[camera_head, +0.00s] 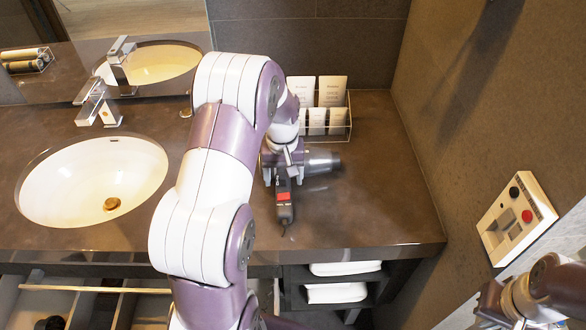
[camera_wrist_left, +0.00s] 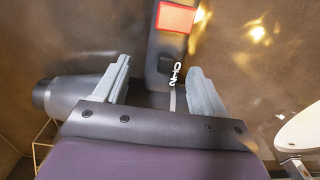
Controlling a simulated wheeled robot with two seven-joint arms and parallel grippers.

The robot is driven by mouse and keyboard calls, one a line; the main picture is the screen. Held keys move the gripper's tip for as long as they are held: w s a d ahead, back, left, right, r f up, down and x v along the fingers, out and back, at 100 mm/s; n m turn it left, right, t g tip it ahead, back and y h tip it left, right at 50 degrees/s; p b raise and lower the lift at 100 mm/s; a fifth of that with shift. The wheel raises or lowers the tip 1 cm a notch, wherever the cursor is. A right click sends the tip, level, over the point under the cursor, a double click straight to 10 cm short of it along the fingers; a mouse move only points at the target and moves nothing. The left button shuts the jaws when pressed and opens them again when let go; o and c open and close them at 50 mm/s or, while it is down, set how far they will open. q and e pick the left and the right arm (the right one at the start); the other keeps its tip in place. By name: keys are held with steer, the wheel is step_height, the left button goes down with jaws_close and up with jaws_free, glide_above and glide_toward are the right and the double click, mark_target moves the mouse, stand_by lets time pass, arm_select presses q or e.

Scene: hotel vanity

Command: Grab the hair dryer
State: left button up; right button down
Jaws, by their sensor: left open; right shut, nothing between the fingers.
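The dark hair dryer lies on the vanity counter (camera_head: 372,215). Its handle (camera_head: 285,207), with a red patch, points toward the front edge, and its barrel (camera_head: 322,161) points right. My left gripper (camera_head: 283,178) is over the dryer, pointing down, partly hiding it. In the left wrist view the gripper (camera_wrist_left: 160,88) is open, with the handle (camera_wrist_left: 172,55) between the lines of its two fingers and the barrel (camera_wrist_left: 62,98) beyond one finger. I cannot tell whether the fingers touch it. Part of my right arm shows at the lower right; its fingers are out of frame.
A wire rack (camera_head: 338,124) with white packets stands behind the dryer. A white sink (camera_head: 92,182) and tap (camera_head: 97,103) are at left. A wall panel with buttons (camera_head: 516,218) is at right. Towels (camera_head: 338,292) sit below the counter. The counter's right part is clear.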

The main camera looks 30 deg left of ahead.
arm_select(q)
step_height(320, 180, down, 2)
steer(key=shift+a+f, duration=0.1)
steer(key=shift+a, duration=0.05)
jaws_close()
steer(key=shift+r, duration=0.2)
